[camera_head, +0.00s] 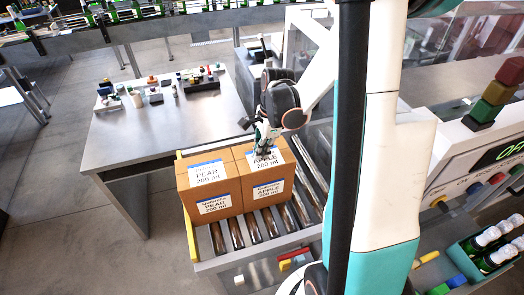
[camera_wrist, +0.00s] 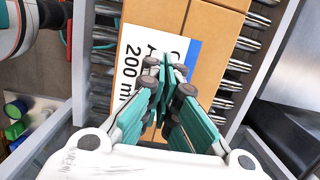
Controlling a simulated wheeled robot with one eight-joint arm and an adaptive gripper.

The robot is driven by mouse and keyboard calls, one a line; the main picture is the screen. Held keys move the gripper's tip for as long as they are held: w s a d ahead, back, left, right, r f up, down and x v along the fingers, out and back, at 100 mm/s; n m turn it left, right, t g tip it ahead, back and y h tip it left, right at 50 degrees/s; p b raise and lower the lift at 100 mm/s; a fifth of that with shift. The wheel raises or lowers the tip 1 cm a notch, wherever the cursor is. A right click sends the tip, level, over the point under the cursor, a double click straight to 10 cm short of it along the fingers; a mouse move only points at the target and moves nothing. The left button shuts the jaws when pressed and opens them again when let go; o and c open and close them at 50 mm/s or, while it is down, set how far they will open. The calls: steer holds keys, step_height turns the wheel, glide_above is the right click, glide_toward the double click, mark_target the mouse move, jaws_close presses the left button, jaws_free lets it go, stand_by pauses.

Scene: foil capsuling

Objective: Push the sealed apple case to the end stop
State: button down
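The apple case (camera_head: 284,183) is a closed brown carton with white-and-blue labels reading APPLE 200 ml. It stands upright on a roller conveyor (camera_head: 310,212), side by side with the pear case (camera_head: 184,181). In the wrist view, the apple case (camera_wrist: 160,14) lies under the fingers with its label partly hidden. My gripper (camera_head: 264,150) points down at the apple case's top; its teal fingertips (camera_wrist: 166,68) are together with nothing between them. Contact with the carton cannot be told. A yellow strip (camera_head: 190,238) edges the conveyor's left end, beside the pear case.
A steel table (camera_head: 130,150) with small parts stands behind and left. An operator panel (camera_head: 490,165) with coloured buttons and a stack light is at right. A crate of bottles (camera_head: 490,250) sits lower right. Bare rollers show right of the apple case.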

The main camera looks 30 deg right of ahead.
steer(key=shift+s+d+f, duration=0.3)
steer(key=shift+s+d, duration=0.05)
steer(key=shift+s, duration=0.1)
